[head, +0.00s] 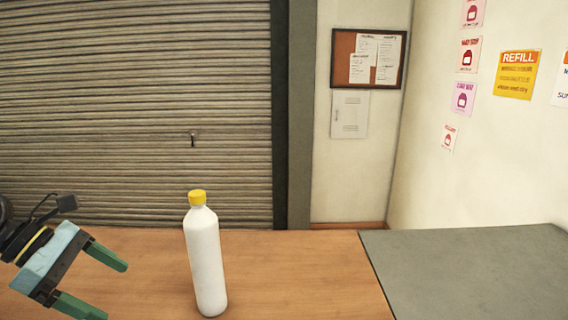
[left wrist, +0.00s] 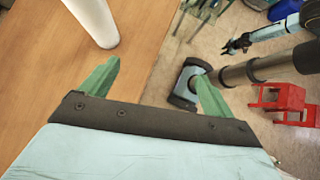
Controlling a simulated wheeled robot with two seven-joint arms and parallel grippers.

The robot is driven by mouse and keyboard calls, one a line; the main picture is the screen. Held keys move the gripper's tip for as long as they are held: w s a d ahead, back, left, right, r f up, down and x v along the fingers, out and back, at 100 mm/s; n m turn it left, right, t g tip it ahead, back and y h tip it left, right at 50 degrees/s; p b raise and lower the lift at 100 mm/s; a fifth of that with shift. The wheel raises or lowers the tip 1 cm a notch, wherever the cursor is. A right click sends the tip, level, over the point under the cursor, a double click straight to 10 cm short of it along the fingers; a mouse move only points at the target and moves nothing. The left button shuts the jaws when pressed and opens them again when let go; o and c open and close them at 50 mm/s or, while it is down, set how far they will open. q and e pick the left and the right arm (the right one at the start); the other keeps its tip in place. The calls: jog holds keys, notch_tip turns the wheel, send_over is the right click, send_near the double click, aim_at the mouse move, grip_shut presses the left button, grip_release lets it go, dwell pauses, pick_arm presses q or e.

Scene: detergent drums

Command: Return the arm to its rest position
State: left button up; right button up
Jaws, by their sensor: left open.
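My left gripper (head: 117,289) comes in from the left in the head view, with its two green fingers apart and nothing between them. A white bottle with a yellow cap (head: 205,260) stands upright on the wooden table (head: 290,270), to the right of the gripper and apart from it. In the left wrist view the open fingers (left wrist: 155,85) point past the table edge, and part of the white bottle (left wrist: 95,18) shows at the top left. My right gripper (left wrist: 236,45) shows small at the upper right of the left wrist view, and its jaw state is unclear.
A grey mat or counter surface (head: 470,270) lies to the right of the wooden table. A roller shutter (head: 130,110) and a wall stand behind. A red stool-like object (left wrist: 283,100) stands on the floor. The table right of the bottle is clear.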

jog(key=w, duration=0.5)
pick_arm(q)
jog(key=s+d+f+m+y, duration=0.25)
jog(key=f+m, duration=0.25)
jog(key=f, duration=0.5)
jog(key=s+d+f+m+y, duration=0.1)
jog(key=s+d+f+m, duration=0.1)
jog(key=d+f+m, duration=0.5)
jog(key=s+f+m+t+y, duration=0.1)
jog(key=s+f+m+y, duration=0.4)
jog(key=s+f+m, duration=0.55)
jog(key=s+f+g+b, duration=0.15)
jog(key=f+b, duration=0.25)
jog(key=f, duration=1.1)
jog(key=s+f+b, duration=0.2)
jog(key=f+b, duration=0.3)
jog(key=f, duration=1.1)
jog(key=s+a+f+b, duration=0.1)
jog(key=s+f+b, duration=0.3)
jog(key=s+f, duration=0.4)
jog(key=s+a+f+g+b, duration=0.1)
jog(key=s+f+b, duration=0.3)
jog(key=f, duration=1.2)
jog(key=s+a+m, duration=0.1)
jog(key=s, duration=0.3)
jog(key=shift+s+a, duration=0.2)
pick_arm(e)
notch_tip(320, 180, down, 17)
jog(key=s, duration=0.2)
jog(key=shift+s, duration=0.15)
